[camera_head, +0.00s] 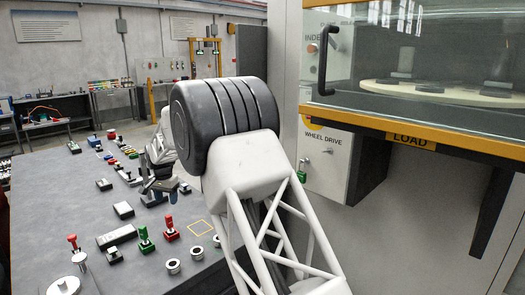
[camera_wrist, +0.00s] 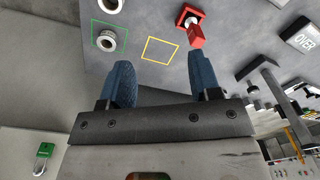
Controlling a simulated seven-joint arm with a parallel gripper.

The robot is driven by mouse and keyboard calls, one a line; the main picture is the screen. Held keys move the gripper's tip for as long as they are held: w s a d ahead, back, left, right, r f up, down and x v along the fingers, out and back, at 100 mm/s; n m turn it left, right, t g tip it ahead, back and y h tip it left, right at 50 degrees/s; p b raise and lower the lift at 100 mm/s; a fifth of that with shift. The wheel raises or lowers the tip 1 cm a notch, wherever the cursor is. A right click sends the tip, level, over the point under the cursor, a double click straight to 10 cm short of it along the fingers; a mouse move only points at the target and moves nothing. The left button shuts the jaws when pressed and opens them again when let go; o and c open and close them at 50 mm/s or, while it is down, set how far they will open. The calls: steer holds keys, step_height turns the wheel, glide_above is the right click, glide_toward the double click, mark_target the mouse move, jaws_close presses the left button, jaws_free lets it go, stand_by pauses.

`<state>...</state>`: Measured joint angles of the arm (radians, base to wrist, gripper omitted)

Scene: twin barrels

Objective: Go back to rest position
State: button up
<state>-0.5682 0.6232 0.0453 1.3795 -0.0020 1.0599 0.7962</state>
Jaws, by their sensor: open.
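My gripper (camera_wrist: 160,85) shows in the wrist view with its two blue fingers spread apart and nothing between them. In the head view my gripper (camera_head: 165,188) is partly hidden behind my arm's dark joint, above the grey table (camera_head: 60,185). In the wrist view the fingers point toward the tabletop, near a yellow square outline (camera_wrist: 160,50). A red-handled piece (camera_wrist: 194,30) lies just beyond the right finger in that view.
In the head view, a green-handled piece (camera_head: 145,239), a red-handled piece (camera_head: 170,229) and several metal rings (camera_head: 173,266) stand on the table. A machine cabinet with a yellow LOAD edge (camera_head: 410,139) stands at right. A green padlock (camera_head: 302,171) hangs on the WHEEL DRIVE box (camera_head: 325,160).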

steer(key=s+d+r, duration=0.5)
steer(key=d, duration=0.4)
steer(key=s+d+r, duration=0.4)
steer(key=d+r, duration=0.2)
steer(key=d, duration=0.4)
steer(key=s+d+r, duration=0.5)
steer(key=d, duration=0.4)
steer(key=s+d+r+n+t, duration=0.1)
steer(key=s+d+r, duration=0.1)
steer(key=s+d, duration=0.6)
steer(key=s+d+r, duration=0.2)
steer(key=s+d, duration=0.6)
steer(key=s+d+f, duration=0.2)
steer(key=s+d, duration=0.2)
steer(key=s, duration=0.5)
steer(key=s+d+f+n, duration=0.1)
steer(key=s+d+f, duration=0.2)
steer(key=s, duration=0.6)
steer(key=s+d+f+t, duration=0.1)
steer(key=s+d, duration=0.3)
steer(key=s, duration=0.5)
steer(key=shift+d+f, duration=0.35)
steer(key=shift+f, duration=0.35)
steer(key=shift+s, duration=0.1)
